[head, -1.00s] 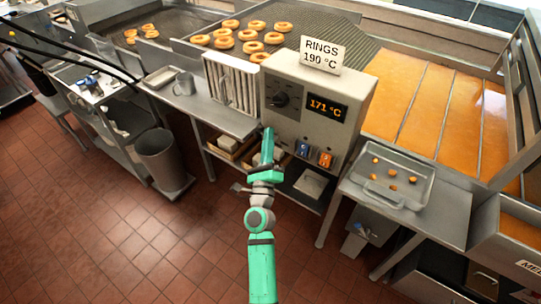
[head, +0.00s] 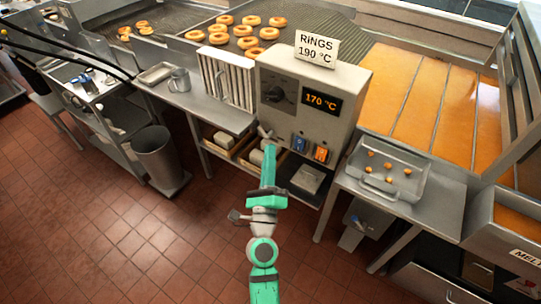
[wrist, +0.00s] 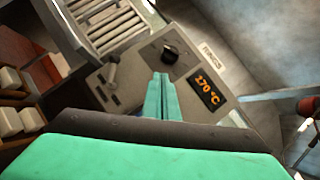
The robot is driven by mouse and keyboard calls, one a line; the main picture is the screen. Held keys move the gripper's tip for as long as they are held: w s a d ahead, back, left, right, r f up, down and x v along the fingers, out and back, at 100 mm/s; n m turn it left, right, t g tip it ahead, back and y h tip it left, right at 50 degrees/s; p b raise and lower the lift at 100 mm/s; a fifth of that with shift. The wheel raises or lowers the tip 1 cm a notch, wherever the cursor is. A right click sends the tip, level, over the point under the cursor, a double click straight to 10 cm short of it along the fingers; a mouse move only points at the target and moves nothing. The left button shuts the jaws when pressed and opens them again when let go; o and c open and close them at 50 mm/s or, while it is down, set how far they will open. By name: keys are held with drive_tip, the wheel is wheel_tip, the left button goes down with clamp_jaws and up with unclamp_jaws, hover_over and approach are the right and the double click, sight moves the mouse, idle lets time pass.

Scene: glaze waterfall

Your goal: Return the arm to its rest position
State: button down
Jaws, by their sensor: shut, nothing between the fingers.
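My green arm reaches up from the bottom middle of the head view. My gripper (head: 268,149) is shut with its green fingers together and nothing between them. It also shows in the wrist view (wrist: 161,78), pointing toward the control box. The control box (head: 340,80) has a dark knob (head: 277,92), a display (head: 321,101) reading 170 °C, and a blue and an orange switch. In the wrist view the knob (wrist: 172,52) is just beyond the fingertips, and a grey lever (wrist: 112,72) is to their left. I cannot tell the exact gap to the panel.
A sign (head: 317,47) reads RINGS 190 °C. A steel side table (head: 440,205) with a tray of small orange-brown pieces (head: 388,170) stands right of my arm. A bin (head: 160,160) and cart are left. Tiled floor (head: 130,240) is open at lower left.

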drive_tip(key=shift+s+d, duration=0.1)
drive_tip(key=shift+d, duration=0.2)
drive_tip(key=s+d+f+n+g, duration=0.1)
drive_tip(key=s+f+n, duration=0.5)
drive_tip(key=s, duration=0.3)
drive_tip(key=s+f+n+g, duration=0.2)
drive_tip(key=s+f+n, duration=0.4)
drive_tip(key=s, duration=0.3)
drive_tip(key=s+a+f+n+g+y, duration=0.1)
drive_tip(key=s+f+n+g, duration=0.1)
drive_tip(key=s+n, duration=0.5)
drive_tip(key=s+a+f+n+g+y, duration=0.1)
drive_tip(key=s+n, duration=0.6)
drive_tip(key=s, duration=0.8)
drive_tip(key=shift+a+f+n+g, duration=0.2)
drive_tip(key=shift+f+n+g, duration=0.2)
drive_tip(key=shift+g, duration=0.1)
